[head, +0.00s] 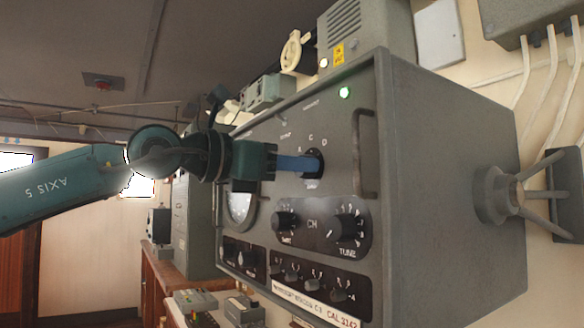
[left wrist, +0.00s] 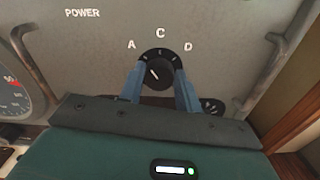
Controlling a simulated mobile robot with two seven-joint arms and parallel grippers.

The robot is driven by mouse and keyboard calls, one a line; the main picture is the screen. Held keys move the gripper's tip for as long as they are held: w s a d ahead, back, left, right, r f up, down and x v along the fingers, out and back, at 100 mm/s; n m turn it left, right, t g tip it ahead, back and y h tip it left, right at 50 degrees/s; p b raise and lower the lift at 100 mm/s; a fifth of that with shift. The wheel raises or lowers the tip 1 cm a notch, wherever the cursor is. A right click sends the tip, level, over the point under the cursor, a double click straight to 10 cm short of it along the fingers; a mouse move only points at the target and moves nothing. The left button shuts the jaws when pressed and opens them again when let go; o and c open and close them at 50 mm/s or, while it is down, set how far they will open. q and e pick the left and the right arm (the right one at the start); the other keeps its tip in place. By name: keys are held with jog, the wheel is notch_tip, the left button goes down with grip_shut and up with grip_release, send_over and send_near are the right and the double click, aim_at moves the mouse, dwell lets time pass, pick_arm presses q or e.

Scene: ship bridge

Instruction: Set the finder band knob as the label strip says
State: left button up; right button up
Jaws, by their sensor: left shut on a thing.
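The finder band knob (left wrist: 157,74) is a round black knob on the grey front panel, with letters A, C and D around it. In the left wrist view its white mark slants to the upper left, toward the A side. My left gripper (left wrist: 160,88) has one blue finger on each side of the knob and is shut on it. In the head view the left gripper (head: 306,164) reaches the panel from the left and partly hides the knob. The white label strip (head: 315,303) sits low on the panel; its small print ends in "CAL 3142", the rest is hard to read.
CH (head: 285,221) and TUNE (head: 347,228) knobs and a row of small knobs (head: 312,284) lie below. A handle (head: 364,152) stands out beside the band knob. A round meter (left wrist: 14,98) is at left in the wrist view.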

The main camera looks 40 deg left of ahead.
pick_arm(q)
jog(key=shift+d+f+m+b, duration=0.1)
jog(key=shift+m+b, duration=0.25)
jog(key=shift+m, duration=2.95)
jog(key=o, duration=0.9)
jog(key=shift+o, duration=0.2)
